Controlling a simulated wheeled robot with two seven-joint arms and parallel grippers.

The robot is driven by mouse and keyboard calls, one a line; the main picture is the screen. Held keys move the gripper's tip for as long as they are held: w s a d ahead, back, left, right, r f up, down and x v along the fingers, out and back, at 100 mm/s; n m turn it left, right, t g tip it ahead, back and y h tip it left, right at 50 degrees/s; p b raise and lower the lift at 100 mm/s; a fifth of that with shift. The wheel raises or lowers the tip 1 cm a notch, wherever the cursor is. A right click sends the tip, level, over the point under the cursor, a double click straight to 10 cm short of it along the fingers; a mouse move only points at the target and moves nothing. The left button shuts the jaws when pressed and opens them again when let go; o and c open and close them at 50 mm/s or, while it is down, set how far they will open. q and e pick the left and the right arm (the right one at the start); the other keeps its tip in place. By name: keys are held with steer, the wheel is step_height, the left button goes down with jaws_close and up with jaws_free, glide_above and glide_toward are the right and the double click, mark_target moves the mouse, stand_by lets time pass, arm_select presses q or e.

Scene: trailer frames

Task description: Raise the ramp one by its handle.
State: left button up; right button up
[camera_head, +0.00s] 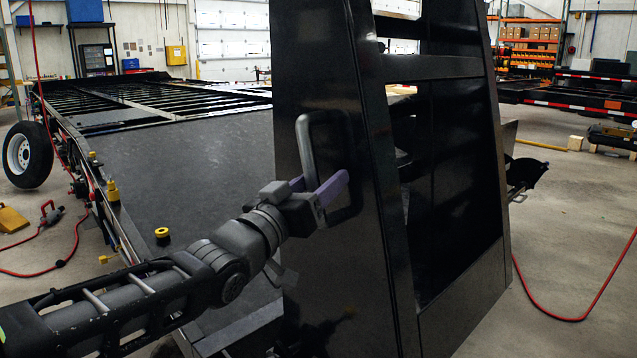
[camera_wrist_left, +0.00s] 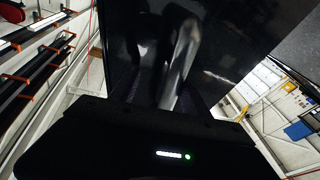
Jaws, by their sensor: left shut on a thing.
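The black ramp (camera_head: 300,95) stands upright, leaning slightly, at the end of the trailer in the head view. A grey loop handle (camera_head: 305,130) sticks out from its side face. My left gripper (camera_head: 328,187), with purple fingers, is shut on the lower part of the handle. In the left wrist view the handle (camera_wrist_left: 183,55) runs down between the fingers, and the dark ramp panel (camera_wrist_left: 125,45) fills the space behind it. The fingertips are dark and hard to make out there. My right gripper is not in view.
The trailer deck (camera_head: 190,160) stretches back to the left behind the ramp. A wheel (camera_head: 27,155) stands at the far left. Red hoses lie on the floor at the left and right (camera_head: 570,318). Open floor (camera_head: 565,230) lies right of the ramp.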

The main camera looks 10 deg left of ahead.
arm_select(q)
steer(key=shift+s+d, duration=0.1)
steer(key=shift+d, duration=0.1)
steer(key=v, duration=0.7)
steer(key=shift+s+a, duration=0.3)
steer(key=shift+s+a+p, duration=0.1)
steer(key=shift+p, duration=0.25)
steer(key=s+a+p, duration=0.6)
steer(key=s+a, duration=0.2)
steer(key=s, duration=0.2)
steer(key=shift+s+a, duration=0.3)
steer(key=shift+a, duration=0.1)
steer(key=shift+f, duration=0.1)
